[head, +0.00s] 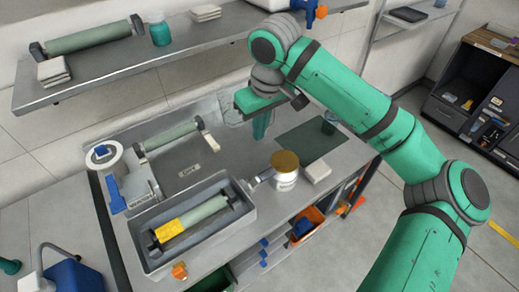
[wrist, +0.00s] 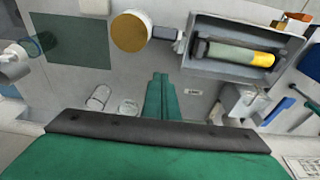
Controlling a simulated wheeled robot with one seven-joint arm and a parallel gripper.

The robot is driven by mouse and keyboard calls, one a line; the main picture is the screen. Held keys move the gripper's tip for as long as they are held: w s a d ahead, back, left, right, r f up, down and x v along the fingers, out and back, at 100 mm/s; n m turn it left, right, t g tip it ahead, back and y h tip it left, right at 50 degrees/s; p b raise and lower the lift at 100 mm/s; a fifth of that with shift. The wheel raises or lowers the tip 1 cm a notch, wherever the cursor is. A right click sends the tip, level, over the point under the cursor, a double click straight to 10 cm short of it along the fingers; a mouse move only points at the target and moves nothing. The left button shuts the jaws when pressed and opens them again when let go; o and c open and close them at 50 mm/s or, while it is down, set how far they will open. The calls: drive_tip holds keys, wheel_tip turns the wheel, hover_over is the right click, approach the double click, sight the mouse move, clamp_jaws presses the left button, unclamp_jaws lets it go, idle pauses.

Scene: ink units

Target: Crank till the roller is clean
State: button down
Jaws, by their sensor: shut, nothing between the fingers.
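The grey tray (head: 147,265) on the bench holds a pale green roller (head: 205,211) with a yellow patch on its left part. In the wrist view the roller (wrist: 228,53) shows the yellow patch at its right end. A crank with a round brown-topped metal knob (head: 285,162) sticks out from the tray's right side; the knob (wrist: 131,31) also shows in the wrist view. My gripper (head: 261,128) is shut and empty, pointing down behind the knob and apart from it. Its closed fingers (wrist: 160,80) show in the wrist view.
A second roller (head: 171,136) lies behind the tray. A dark green mat (head: 308,141) and a white block (head: 317,171) lie right of the knob. A wall shelf (head: 110,77) holds another roller and a jar. An orange bin (head: 308,222) sits below the bench.

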sight(257, 182)
drive_tip(key=shift+s+d+f, duration=0.2)
drive_tip(key=shift+s+f, duration=0.05)
drive_tip(key=shift+f, duration=1.6)
drive_tip(key=shift+s+d+f, duration=0.15)
drive_tip(key=shift+s+f, duration=0.15)
drive_tip(key=shift+f, duration=1.55)
drive_tip(key=shift+s+d+f, duration=0.2)
drive_tip(key=shift+s+f, duration=0.05)
drive_tip(key=shift+f, duration=1.6)
